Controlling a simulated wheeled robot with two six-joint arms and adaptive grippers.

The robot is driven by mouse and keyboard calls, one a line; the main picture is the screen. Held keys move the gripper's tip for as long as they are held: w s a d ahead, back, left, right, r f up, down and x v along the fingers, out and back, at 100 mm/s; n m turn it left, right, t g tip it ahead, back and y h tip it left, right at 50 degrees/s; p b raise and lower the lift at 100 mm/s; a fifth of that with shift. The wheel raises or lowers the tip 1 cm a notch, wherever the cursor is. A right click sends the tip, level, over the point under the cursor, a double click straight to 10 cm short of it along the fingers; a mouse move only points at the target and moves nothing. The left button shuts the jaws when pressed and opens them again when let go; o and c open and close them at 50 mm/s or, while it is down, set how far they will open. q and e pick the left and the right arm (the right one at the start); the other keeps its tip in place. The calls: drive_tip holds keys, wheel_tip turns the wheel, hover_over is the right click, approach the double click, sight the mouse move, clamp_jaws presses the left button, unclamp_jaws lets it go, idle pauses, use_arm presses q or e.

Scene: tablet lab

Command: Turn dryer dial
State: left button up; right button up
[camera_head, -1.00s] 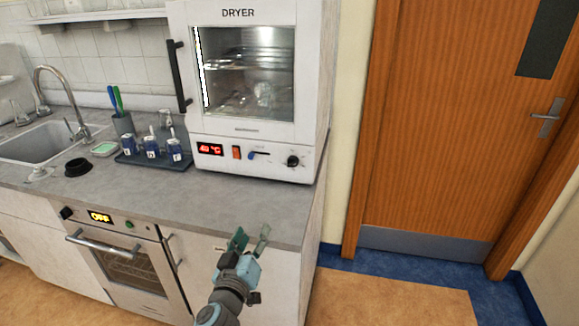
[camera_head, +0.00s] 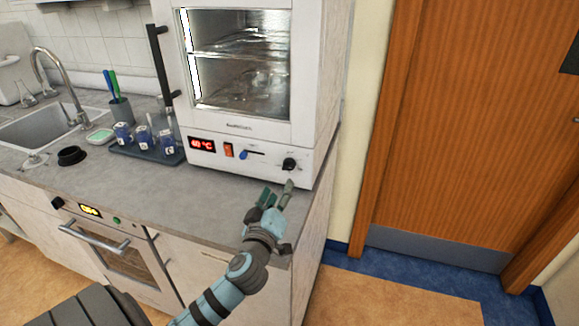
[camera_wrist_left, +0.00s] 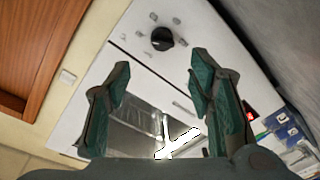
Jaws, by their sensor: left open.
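The white dryer (camera_head: 265,131) stands on the grey counter with its glass door closed. Its black dial (camera_head: 289,164) is at the right end of the front panel. The dial also shows in the left wrist view (camera_wrist_left: 162,38), beyond the fingertips and roughly between them. My left gripper (camera_head: 278,190) is open and empty, just below and in front of the dial, apart from it. Its two green-padded fingers show in the left wrist view (camera_wrist_left: 160,82). My right gripper is not in view.
A tray with blue-labelled jars (camera_head: 145,137) stands left of the dryer. The counter (camera_head: 190,195) before the dryer is clear.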

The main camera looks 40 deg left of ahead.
sight(287, 168)
use_arm(q)
drive_tip(key=x, duration=1)
drive_tip(key=shift+a+f, duration=0.15)
drive_tip(key=shift+s, duration=0.15)
clamp_jaws()
